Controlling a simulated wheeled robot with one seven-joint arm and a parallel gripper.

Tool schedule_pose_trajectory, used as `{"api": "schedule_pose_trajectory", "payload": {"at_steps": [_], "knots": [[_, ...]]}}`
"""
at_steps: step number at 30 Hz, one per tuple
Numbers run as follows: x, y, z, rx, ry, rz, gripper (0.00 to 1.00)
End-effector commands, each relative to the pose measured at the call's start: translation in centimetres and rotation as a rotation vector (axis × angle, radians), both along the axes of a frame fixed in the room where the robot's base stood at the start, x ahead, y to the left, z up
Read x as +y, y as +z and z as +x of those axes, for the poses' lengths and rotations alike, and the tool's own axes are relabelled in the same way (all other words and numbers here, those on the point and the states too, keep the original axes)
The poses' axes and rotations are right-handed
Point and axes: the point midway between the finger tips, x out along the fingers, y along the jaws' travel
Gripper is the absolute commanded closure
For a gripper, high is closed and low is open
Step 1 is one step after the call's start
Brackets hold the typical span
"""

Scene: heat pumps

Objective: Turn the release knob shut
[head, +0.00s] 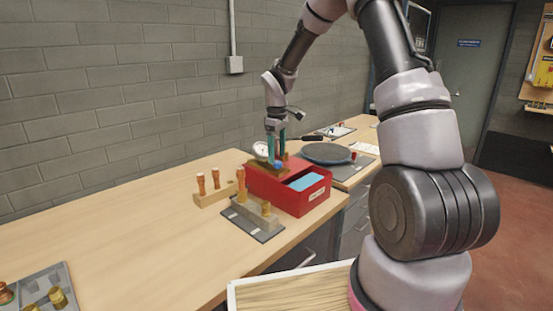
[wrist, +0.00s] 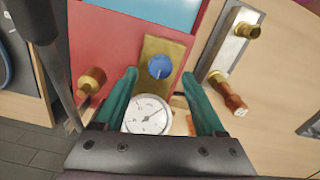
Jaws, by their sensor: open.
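The release knob looks to be the small blue round knob (wrist: 160,67) on a brass block (wrist: 172,50) in the wrist view. In the head view the blue knob (head: 277,164) shows on top of the red box (head: 318,196). My gripper (wrist: 163,82) is open, with its green fingers on either side of the knob and nothing held between them. In the head view my gripper (head: 276,154) points down over the box. A white dial gauge (wrist: 146,114) sits just below the knob in the wrist view. I cannot tell whether the fingers touch anything.
A grey plate with brass fittings (head: 253,224) lies in front of the red box. A wooden rack with orange-handled pieces (head: 212,196) stands to the left. A round grey disc (head: 327,153) lies behind right. The bench's left part is mostly clear.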

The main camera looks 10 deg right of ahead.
Motion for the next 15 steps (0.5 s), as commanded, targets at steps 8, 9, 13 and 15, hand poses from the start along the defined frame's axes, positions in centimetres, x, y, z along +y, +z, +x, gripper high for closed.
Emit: {"api": "schedule_pose_trajectory", "payload": {"at_steps": [8, 9, 13, 15], "knots": [[0.0, -2.2, 0.0, -0.001, -0.001, 0.001, 0.28], [0.0, -2.2, 0.0, -0.001, -0.001, 0.000, 0.28], [0.0, -2.2, 0.0, -0.001, 0.000, 0.000, 0.28], [0.0, -2.2, 0.0, -0.001, 0.000, 0.000, 0.28]]}}
